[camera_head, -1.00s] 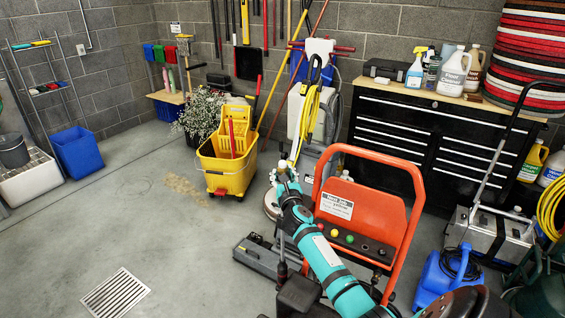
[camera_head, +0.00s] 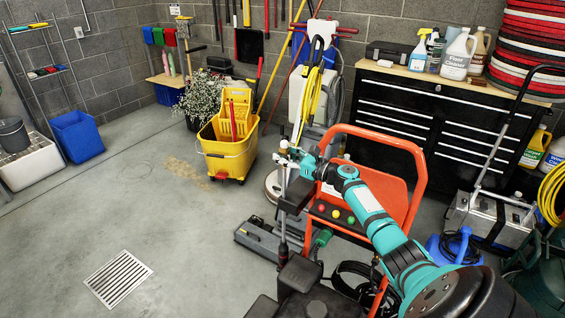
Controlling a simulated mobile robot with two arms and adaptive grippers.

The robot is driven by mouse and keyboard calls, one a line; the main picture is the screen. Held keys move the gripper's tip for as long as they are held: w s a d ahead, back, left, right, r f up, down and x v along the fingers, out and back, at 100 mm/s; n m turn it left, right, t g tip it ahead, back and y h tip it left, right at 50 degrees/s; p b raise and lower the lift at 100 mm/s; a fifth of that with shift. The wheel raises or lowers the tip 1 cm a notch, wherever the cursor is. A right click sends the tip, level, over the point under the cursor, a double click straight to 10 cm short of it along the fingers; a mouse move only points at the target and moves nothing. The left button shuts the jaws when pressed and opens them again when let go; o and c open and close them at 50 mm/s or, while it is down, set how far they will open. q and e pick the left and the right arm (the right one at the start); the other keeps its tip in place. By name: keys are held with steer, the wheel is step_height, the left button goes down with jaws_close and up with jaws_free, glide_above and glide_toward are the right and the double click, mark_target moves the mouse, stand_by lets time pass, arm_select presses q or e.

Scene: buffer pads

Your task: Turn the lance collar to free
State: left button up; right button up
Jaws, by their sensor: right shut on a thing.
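My right gripper (camera_head: 289,157) comes in on the teal arm from the lower right. It is shut at the top of the upright lance (camera_head: 284,228), where small white and brass-coloured parts show. The collar is too small and too covered by the gripper to make out its setting. The lance stands at the left front of the orange-framed machine (camera_head: 383,137), which has red, yellow and green buttons. My forearm covers part of the machine's panel. My left gripper is not in view.
A yellow mop bucket (camera_head: 229,161) stands behind and left of the lance. A grey low unit (camera_head: 262,240) lies on the floor beside it. A black tool chest (camera_head: 405,120) stands at the back right. The floor around the drain grate (camera_head: 118,278) is clear.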

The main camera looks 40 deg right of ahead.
steer(key=shift+s+d+f+y+b, duration=0.1)
steer(key=shift+d+y+b, duration=0.15)
steer(key=shift+y+b, duration=0.05)
steer(key=shift+n, duration=0.3)
steer(key=o, duration=0.9)
steer(key=shift+d, duration=0.1)
steer(key=o, duration=0.3)
steer(key=shift+s+d, duration=0.15)
steer(key=shift+s, duration=0.05)
steer(key=shift+o, duration=0.2)
steer(key=shift+w, duration=0.1)
steer(key=shift+a, duration=0.2)
steer(key=v, duration=1.2)
steer(key=shift+d, duration=0.25)
